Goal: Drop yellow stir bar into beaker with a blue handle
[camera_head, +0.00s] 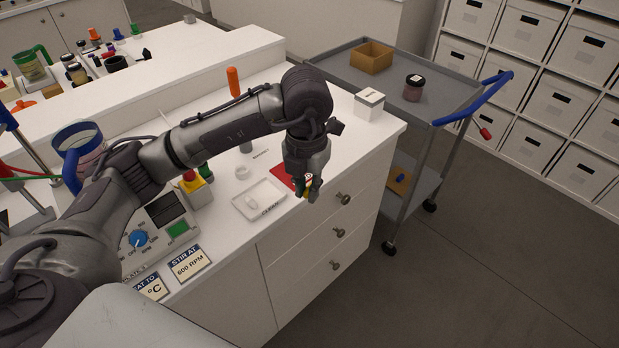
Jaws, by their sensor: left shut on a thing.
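My left gripper (308,188) is over the front edge of the white counter, fingers pointing down. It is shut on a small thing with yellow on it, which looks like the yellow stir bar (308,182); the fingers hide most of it. A glass beaker with a blue rim and blue handle (78,138) stands at the left, well away from the gripper, with pinkish contents; my arm partly covers it. My right gripper is not in view.
A stirrer hot plate (150,238) stands at the left. A green-handled beaker (32,66) is on the back counter. A grey cart (440,103) is at the right.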

